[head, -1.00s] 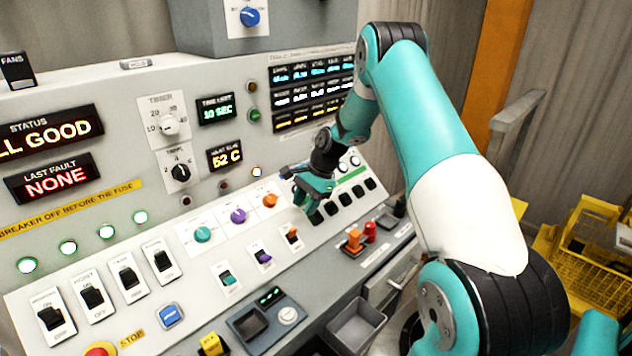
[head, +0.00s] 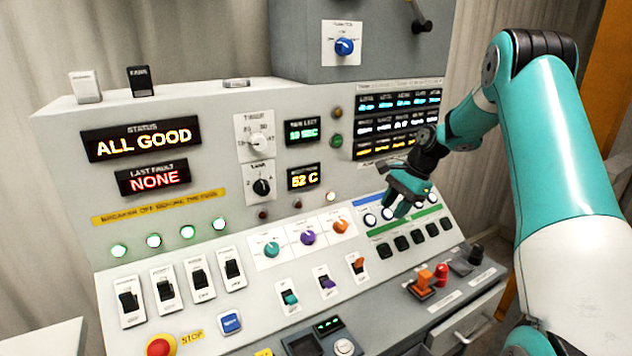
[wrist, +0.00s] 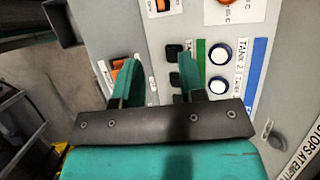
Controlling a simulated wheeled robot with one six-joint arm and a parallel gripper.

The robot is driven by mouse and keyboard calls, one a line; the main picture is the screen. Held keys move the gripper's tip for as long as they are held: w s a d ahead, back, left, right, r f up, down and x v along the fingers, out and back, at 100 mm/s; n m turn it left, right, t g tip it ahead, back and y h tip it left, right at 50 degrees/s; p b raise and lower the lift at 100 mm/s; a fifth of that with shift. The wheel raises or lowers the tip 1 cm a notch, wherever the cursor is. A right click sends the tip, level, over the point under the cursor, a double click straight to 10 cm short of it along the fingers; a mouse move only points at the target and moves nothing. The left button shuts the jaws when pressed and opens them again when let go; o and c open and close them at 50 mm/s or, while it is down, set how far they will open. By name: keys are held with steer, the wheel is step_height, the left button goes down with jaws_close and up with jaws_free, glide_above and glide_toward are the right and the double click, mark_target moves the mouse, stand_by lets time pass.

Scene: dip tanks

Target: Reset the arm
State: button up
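My gripper (head: 405,200) is in front of the right part of the sloped control panel (head: 180,262), near the white round buttons (head: 370,219) and the row of dark green square buttons (head: 401,243). In the wrist view the two teal fingers (wrist: 155,80) stand apart with nothing between them but the panel beyond. One finger overlaps the green strip beside the buttons. I cannot tell whether a fingertip touches the panel. My teal and white arm reaches in from the right.
The status display (head: 142,138) reads ALL GOOD and the last fault display (head: 153,178) reads NONE. A red stop button (head: 160,345), black rocker switches (head: 129,301) and coloured knobs (head: 307,238) cover the panel's left and middle. An orange switch (head: 422,281) stands below the gripper.

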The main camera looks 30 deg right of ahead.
steer(key=s+a+r+n, duration=0.3)
steer(key=a+r+n, duration=0.1)
steer(key=a, duration=0.4)
steer(key=s+a+r+n+g, duration=0.1)
steer(key=s+a+r+n, duration=0.2)
steer(key=a, duration=0.4)
steer(key=s+a+r+n, duration=0.2)
steer(key=a+r+n, duration=0.25)
steer(key=a, duration=0.35)
steer(key=s+a+r+n, duration=0.1)
steer(key=s+a+n, duration=0.4)
steer(key=s, duration=0.5)
steer(key=s+a+n, duration=0.6)
steer(key=s+n, duration=0.1)
steer(key=s, duration=0.3)
steer(key=shift+s+a+r+n+g, duration=0.15)
steer(key=shift+s+r+n+g, duration=0.1)
steer(key=shift+r+n+g, duration=0.1)
